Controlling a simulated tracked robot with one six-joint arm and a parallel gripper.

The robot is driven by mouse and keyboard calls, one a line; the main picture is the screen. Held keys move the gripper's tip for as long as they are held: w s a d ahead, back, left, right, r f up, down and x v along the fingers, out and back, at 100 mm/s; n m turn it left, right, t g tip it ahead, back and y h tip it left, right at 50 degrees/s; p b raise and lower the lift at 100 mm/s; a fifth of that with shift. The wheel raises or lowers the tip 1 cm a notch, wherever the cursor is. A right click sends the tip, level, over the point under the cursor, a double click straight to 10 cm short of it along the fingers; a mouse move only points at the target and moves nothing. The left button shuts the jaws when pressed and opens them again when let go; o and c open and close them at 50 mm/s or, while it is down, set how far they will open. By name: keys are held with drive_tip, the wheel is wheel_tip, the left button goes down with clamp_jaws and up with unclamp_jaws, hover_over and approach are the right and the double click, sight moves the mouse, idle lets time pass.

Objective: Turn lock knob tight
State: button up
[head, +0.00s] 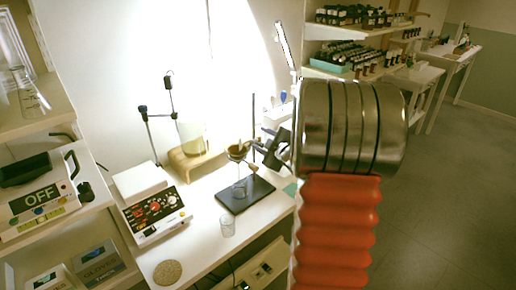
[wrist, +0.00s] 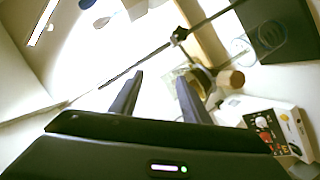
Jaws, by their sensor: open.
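A retort stand with a dark base (head: 258,191) and thin upright rod (head: 252,118) stands on the white bench. The wrist view shows its rod (wrist: 150,57) slanting across, with a small black clamp block (wrist: 180,36) on it. This may carry the lock knob; I cannot make out a separate knob. A funnel with brown contents (head: 237,152) hangs at the stand. My gripper (head: 272,145) is beside the rod, partly hidden by my arm in the head view. In the wrist view its two fingers (wrist: 160,80) are apart and empty, short of the clamp block.
A glass beaker (head: 239,189) stands on the stand base, another beaker (head: 228,227) in front. A control box with red knobs (head: 158,212) is at left, near a wooden stand (head: 187,165). A round cork mat (head: 167,272) lies at the front. Bottle shelves (head: 350,30) are behind right.

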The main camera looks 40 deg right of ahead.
drive_tip(key=s+d+f+n+t+y, duration=0.3)
drive_tip(key=s+d+f, duration=0.3)
drive_tip(key=f, duration=0.3)
drive_tip(key=shift+s+f+n+y, duration=0.3)
drive_tip(key=shift+s+y, duration=0.3)
drive_tip(key=shift+s, duration=0.3)
drive_tip(key=w, duration=1.3)
drive_tip(key=shift+w+a, duration=0.15)
drive_tip(key=shift+w, duration=0.25)
drive_tip(key=shift+c, duration=0.3)
drive_tip(key=c, duration=0.9)
drive_tip(key=shift+a, duration=0.25)
drive_tip(key=shift+c, duration=0.5)
drive_tip(key=shift+d, duration=0.15)
